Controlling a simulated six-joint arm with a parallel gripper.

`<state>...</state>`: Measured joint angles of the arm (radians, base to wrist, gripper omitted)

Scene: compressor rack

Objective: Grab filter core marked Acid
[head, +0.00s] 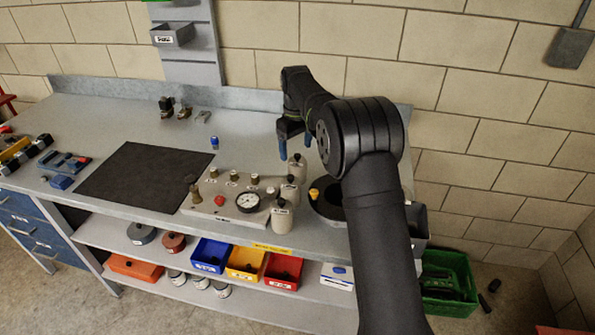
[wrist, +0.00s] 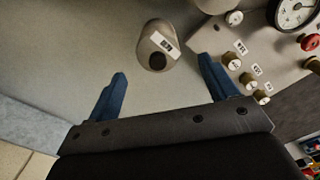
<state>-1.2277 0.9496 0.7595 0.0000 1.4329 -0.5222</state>
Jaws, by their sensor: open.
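Three pale grey filter cores stand in a row on the bench right of the gauge panel: a far one (head: 297,168), a middle one (head: 289,191) and a near one (head: 282,216). Each seems to carry a small white label, too small to read. My gripper (head: 295,150) has blue fingers, pointing down, open and empty at the far core. In the wrist view, one core (wrist: 153,40) with a dark round centre and a blurred label lies ahead, between the lines of my spread gripper fingers (wrist: 162,66). I cannot tell which core is Acid.
The gauge panel (head: 210,208) with knobs and a gauge (head: 248,202) stands left of the cores. A dark round container (head: 326,205) with a yellow-topped item is to the right. A black mat (head: 140,182) lies left; bench behind the panel is mostly clear.

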